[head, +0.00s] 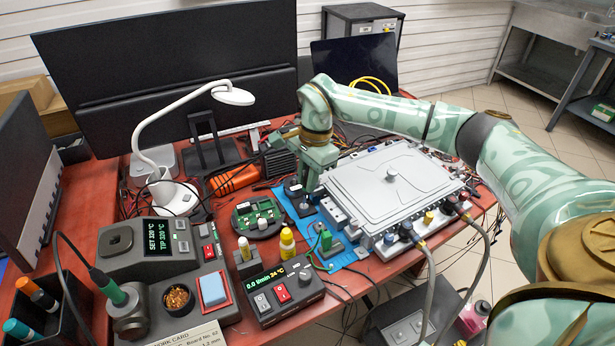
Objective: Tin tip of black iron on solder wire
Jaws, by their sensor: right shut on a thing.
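My right gripper (308,187) reaches in from the right and points down at the left end of the silver-lidded unit, over the blue mat (337,250). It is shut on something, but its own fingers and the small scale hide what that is. A soldering iron with a green grip and dark cable (112,290) stands in a holder at the front left. I cannot make out a separate black iron or its tip. Small dark round pieces (304,208) lie just below the gripper; I cannot tell whether one is the solder wire. My left gripper is out of view.
The silver-lidded unit (376,186) fills the table's right side, with hoses at its front. A soldering station (161,234), brass wool cup (178,298), blue sponge (213,289), round green board (257,217), yellow bottle (287,243) and white lamp (176,196) crowd the left.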

